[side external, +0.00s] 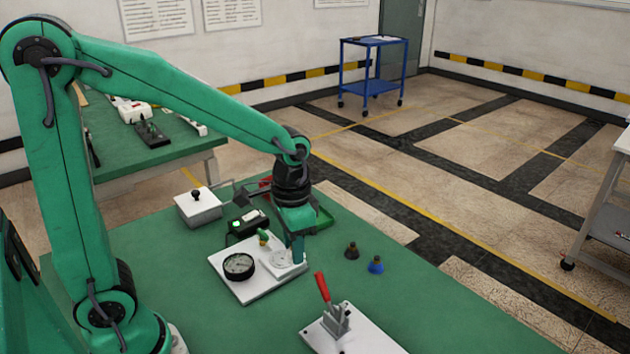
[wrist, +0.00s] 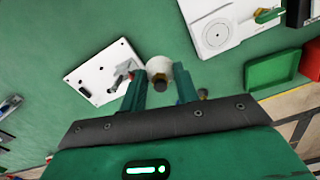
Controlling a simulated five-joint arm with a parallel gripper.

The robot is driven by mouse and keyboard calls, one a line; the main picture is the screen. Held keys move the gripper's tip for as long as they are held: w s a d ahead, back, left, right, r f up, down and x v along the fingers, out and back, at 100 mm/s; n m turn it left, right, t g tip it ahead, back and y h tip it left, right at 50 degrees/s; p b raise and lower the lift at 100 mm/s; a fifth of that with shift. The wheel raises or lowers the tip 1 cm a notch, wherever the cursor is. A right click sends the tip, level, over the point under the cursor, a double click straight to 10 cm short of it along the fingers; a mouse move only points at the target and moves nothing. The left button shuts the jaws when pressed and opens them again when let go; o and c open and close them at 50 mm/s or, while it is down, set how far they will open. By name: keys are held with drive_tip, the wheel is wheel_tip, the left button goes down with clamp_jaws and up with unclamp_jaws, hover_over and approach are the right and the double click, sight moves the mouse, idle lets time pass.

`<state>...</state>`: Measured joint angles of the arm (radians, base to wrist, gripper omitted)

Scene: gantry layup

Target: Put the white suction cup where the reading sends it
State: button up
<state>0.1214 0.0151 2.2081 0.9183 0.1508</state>
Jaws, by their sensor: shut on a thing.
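My gripper (wrist: 160,88) is shut on the white suction cup (wrist: 158,64), with its brass and dark fitting between the fingers in the wrist view. In the side view my gripper (side external: 298,258) points down by the right edge of a white plate (side external: 246,291); the cup cannot be made out there. The plate carries a round black-rimmed gauge (side external: 239,266), a printed circle (side external: 280,259) and a yellow-green valve handle (side external: 263,238). The gauge needle is too small to read. A small black unit (side external: 246,226) with a green light stands behind the plate.
A dark cup (side external: 351,251) and a blue cup (side external: 376,265) stand right of my gripper. A red-handled clamp (side external: 334,315) sits on a white base in front. Green (side external: 325,217) and red (side external: 265,182) bins and a knobbed white box (side external: 198,206) are behind.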

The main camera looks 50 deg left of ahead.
drive_tip(key=shift+w+a, duration=0.25)
drive_tip(key=shift+w, duration=0.25)
drive_tip(key=w+a, duration=0.9)
drive_tip(key=w, duration=0.3)
drive_tip(key=w+a+f, duration=0.1)
drive_tip(key=w+a, duration=0.3)
drive_tip(key=a, duration=0.4)
drive_tip(key=w+a+f+n, duration=0.1)
drive_tip(key=w+a, duration=0.3)
drive_tip(key=a, duration=0.3)
drive_tip(key=shift+w+a+f, duration=0.15)
drive_tip(key=shift+w+a, duration=0.05)
drive_tip(key=shift+a, duration=0.15)
drive_tip(key=a+f, duration=0.2)
drive_tip(key=a, duration=0.2)
drive_tip(key=a+f, duration=0.2)
drive_tip(key=a, duration=0.1)
drive_tip(key=a+f, duration=0.3)
drive_tip(key=a, duration=0.1)
drive_tip(key=shift+a, duration=0.3)
drive_tip(key=shift+s+f, duration=0.1)
drive_tip(key=shift+f, duration=1.9)
